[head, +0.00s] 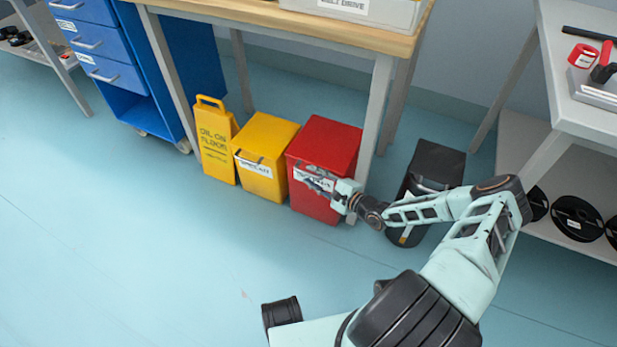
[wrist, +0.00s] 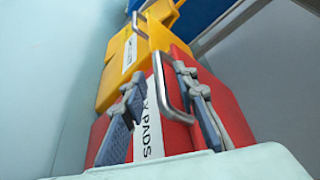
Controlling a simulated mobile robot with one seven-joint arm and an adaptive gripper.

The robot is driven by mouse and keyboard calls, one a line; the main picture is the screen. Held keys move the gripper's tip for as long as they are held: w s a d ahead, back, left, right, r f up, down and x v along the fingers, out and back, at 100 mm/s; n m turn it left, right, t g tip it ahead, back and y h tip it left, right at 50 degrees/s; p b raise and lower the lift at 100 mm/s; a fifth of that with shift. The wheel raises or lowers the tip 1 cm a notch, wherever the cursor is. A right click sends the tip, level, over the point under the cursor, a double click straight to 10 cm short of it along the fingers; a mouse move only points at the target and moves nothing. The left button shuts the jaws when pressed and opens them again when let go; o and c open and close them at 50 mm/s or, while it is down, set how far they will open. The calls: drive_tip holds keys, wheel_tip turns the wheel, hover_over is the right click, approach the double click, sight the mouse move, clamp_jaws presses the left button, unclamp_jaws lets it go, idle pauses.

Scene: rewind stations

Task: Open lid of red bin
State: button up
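The red bin (head: 330,142) stands on the floor under the front edge of the wooden table, with its lid down. It fills the lower middle of the wrist view (wrist: 223,108). A white label (wrist: 151,118) and a metal handle (wrist: 165,88) show on its front. My gripper (head: 312,180) is in front of the bin's upper front and hides part of the label. In the wrist view its two fingers (wrist: 160,88) are apart, with the handle between them. I cannot tell whether a finger touches the handle or the bin.
A yellow bin (head: 268,140) and a yellow floor sign (head: 215,142) stand left of the red bin. A table leg (head: 378,105) is close on its right, then a black bin (head: 436,163). The floor (head: 130,235) in front is clear.

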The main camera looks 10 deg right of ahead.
drive_tip(key=shift+x, duration=1.2)
clamp_jaws()
